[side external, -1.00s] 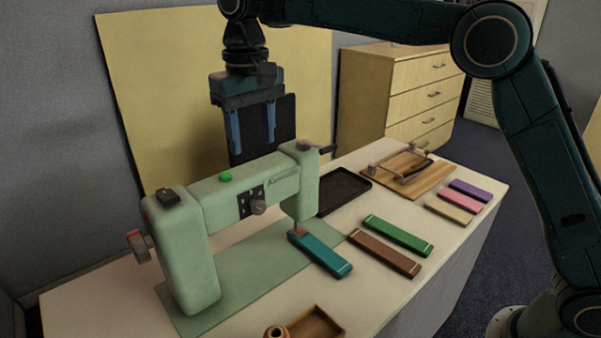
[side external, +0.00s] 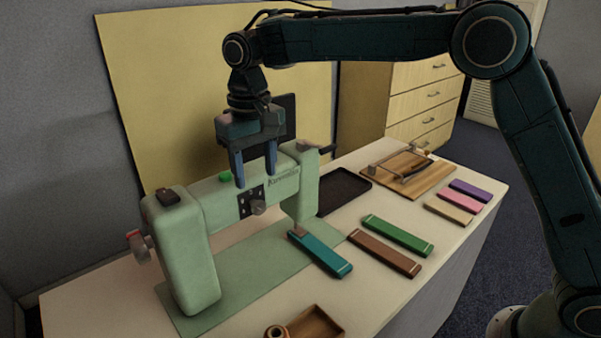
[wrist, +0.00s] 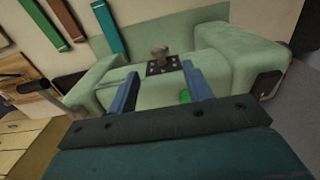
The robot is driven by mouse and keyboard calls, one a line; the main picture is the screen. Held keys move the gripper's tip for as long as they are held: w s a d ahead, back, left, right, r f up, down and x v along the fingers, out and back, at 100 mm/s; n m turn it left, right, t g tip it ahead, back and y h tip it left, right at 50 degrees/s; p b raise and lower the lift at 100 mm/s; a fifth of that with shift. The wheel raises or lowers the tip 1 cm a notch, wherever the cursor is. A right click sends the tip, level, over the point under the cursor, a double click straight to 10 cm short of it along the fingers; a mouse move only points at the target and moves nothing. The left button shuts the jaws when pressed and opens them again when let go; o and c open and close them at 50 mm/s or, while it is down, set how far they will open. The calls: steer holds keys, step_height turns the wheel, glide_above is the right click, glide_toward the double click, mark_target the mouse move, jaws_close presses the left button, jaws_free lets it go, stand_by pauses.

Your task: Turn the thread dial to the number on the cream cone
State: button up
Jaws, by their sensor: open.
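A pale green sewing machine (side external: 175,245) stands on a green mat (side external: 255,265). On its arm is a grey knob (side external: 258,207) on a black plate with pale marks (side external: 244,207); the knob also shows in the wrist view (wrist: 160,53). I cannot read any number. My gripper (side external: 256,178) is open and empty, fingers pointing down at the machine's arm, just above and behind the knob. In the wrist view the knob lies beyond the gap between the fingertips (wrist: 158,70). I cannot identify a cream cone; a small tan round piece with a dark hole (side external: 276,331) is cut off at the bottom edge.
A green button (side external: 225,177) sits on the machine's top. Teal (side external: 322,254), brown (side external: 385,254) and green (side external: 398,235) bars lie to the right. A black tray (side external: 345,190), a wooden board (side external: 435,180) and a brown open box (side external: 315,325) are also on the table.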

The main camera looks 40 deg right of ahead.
mark_target(259, 207)
step_height(259, 207, down, 7)
steer(key=shift+f, duration=0.2)
stand_by(0.4)
steer(key=c, duration=1)
